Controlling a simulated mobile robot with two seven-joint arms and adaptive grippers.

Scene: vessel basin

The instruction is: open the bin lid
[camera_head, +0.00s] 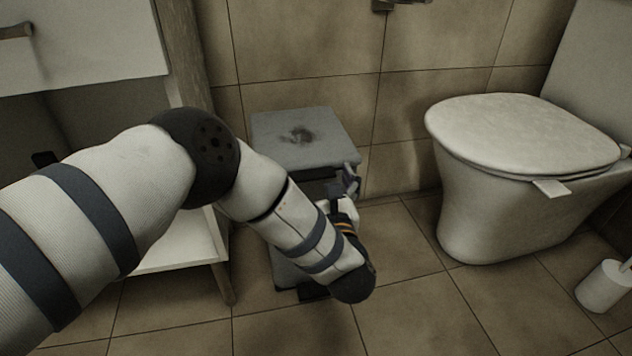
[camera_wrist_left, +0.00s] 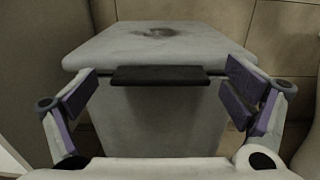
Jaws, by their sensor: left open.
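The bin has a flat grey lid (camera_head: 295,135) with a dark smudge on top. The lid lies level on the bin's body (camera_wrist_left: 158,120) and looks closed. In the left wrist view the lid (camera_wrist_left: 190,45) has a dark tab (camera_wrist_left: 160,76) sticking out at its front edge. My left gripper (camera_wrist_left: 160,100) is open and empty, its two fingers on either side of the tab and apart from it. In the head view my left gripper (camera_head: 346,190) is at the lid's front right corner, and my arm hides much of the bin's body. My right gripper is not in view.
A toilet (camera_head: 520,130) with its cover down stands to the right of the bin. A white cabinet (camera_head: 85,45) with an open lower shelf stands on the left. A toilet brush holder (camera_head: 603,288) is at the far right. Tiled floor (camera_head: 420,300) in front is clear.

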